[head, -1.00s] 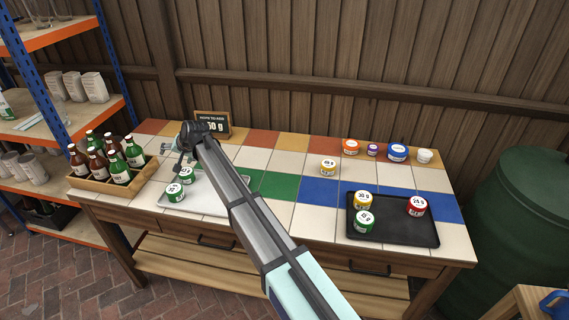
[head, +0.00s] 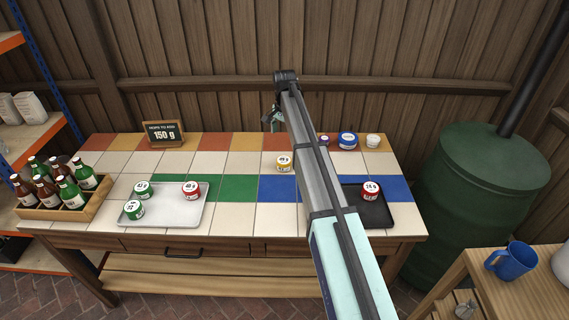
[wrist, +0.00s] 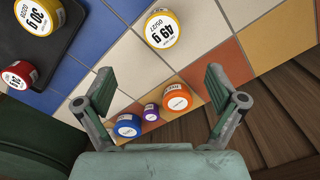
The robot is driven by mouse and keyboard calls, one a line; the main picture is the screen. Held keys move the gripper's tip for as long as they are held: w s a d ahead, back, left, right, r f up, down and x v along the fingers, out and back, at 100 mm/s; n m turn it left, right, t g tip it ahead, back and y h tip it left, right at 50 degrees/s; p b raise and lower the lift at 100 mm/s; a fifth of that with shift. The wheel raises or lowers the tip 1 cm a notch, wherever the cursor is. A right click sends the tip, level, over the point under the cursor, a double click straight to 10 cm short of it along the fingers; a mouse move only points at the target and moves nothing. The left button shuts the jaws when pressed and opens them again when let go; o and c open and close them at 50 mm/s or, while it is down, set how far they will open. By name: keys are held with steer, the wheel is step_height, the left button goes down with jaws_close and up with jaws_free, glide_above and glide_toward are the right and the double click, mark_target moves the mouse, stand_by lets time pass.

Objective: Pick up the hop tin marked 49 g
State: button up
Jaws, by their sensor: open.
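The hop tin marked 49 g (wrist: 162,30) is a yellow tin with a white lid. In the head view the same yellow tin (head: 284,163) stands on the tiles near the middle of the table. My gripper (wrist: 160,77) is open and empty. In the wrist view its fingers spread below the 49 g tin in the picture, with the tin apart from them. In the head view my gripper (head: 270,118) hangs over the back of the table, partly hidden by my arm.
Orange (wrist: 176,98), purple (wrist: 151,111) and blue (wrist: 127,124) tins stand close together by the back fence. A yellow 30 g tin (wrist: 40,14) is on the black tray (head: 378,212). A white tray (head: 165,214) holds three tins, beside a bottle crate (head: 88,208).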

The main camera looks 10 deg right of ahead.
mark_target(284, 160)
step_height(284, 160, down, 10)
steer(key=shift+r+p, duration=0.25)
steer(key=shift+p, duration=0.85)
steer(key=shift+w+f+p, duration=0.15)
steer(key=shift+f+p, duration=0.4)
steer(key=shift+f, duration=0.75)
steer(key=shift+w+f+p, duration=0.1)
steer(key=shift+f+p, duration=0.45)
steer(key=shift+f, duration=0.7)
steer(key=c, duration=1.2)
